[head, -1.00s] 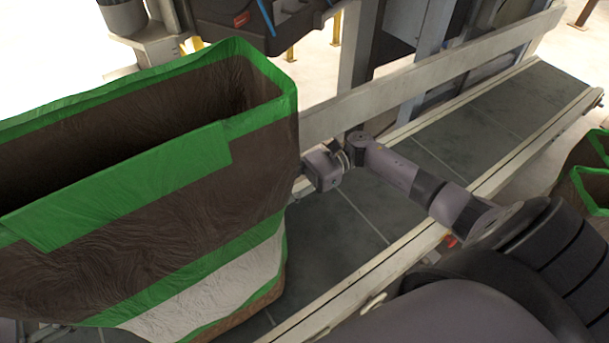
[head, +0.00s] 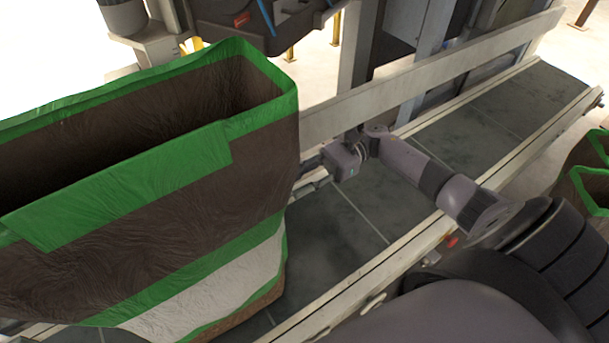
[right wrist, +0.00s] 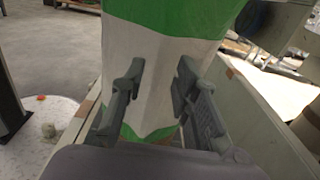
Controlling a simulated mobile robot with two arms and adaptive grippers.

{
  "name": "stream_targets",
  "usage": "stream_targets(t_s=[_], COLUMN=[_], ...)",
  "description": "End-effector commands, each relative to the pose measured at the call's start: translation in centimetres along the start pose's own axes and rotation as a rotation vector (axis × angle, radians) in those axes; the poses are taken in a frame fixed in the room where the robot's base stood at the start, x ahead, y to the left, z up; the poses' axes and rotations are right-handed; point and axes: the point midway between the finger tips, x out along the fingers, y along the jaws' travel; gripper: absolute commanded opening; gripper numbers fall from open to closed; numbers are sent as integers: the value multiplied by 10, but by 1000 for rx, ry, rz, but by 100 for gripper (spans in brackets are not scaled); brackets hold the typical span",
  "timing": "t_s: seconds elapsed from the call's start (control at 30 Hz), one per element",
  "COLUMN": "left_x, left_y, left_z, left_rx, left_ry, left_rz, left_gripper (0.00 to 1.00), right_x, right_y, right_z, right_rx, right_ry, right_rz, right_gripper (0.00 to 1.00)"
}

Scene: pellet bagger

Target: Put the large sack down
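The large sack (head: 130,215) is brown with green bands and a pale stripe. It is upright with its top open, filling the left of the head view, over the conveyor belt (head: 345,235). Its base is mostly cut off or hidden, so I cannot tell fully how it rests. My right gripper (right wrist: 158,80) is open, its two fingers apart, facing the sack's white and green side (right wrist: 170,65) in the right wrist view. In the head view the fingertips are hidden near the sack's right edge. My left gripper does not show.
A pale guard rail (head: 430,75) runs along the conveyor's far side, and a near side rail (head: 400,255) borders it. The belt right of the sack is bare apart from my right arm above it. Other green-edged sacks (head: 590,180) stand at the right edge.

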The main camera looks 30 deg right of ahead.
Motion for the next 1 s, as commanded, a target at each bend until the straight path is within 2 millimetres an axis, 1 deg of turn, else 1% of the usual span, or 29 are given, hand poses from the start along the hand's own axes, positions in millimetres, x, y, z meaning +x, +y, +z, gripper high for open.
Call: stream_targets(t_s=[0.03,0.2,0.3,0.4,0.53,1.0], left_x=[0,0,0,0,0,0], left_y=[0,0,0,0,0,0], left_z=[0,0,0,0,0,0], left_rx=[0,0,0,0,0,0], left_ry=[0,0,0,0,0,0], left_rz=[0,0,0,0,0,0], left_gripper=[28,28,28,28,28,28], right_x=[-13,-46,-59,-67,-70,-70], right_y=[-1,-1,-1,0,0,0], right_z=[0,0,0,0,1,0], right_rx=[1,0,-1,-1,-2,-1], right_ry=[3,0,1,0,-1,-1], right_rz=[-4,-4,-2,-1,-1,0], right_gripper=[28,28,28,28,28,28])
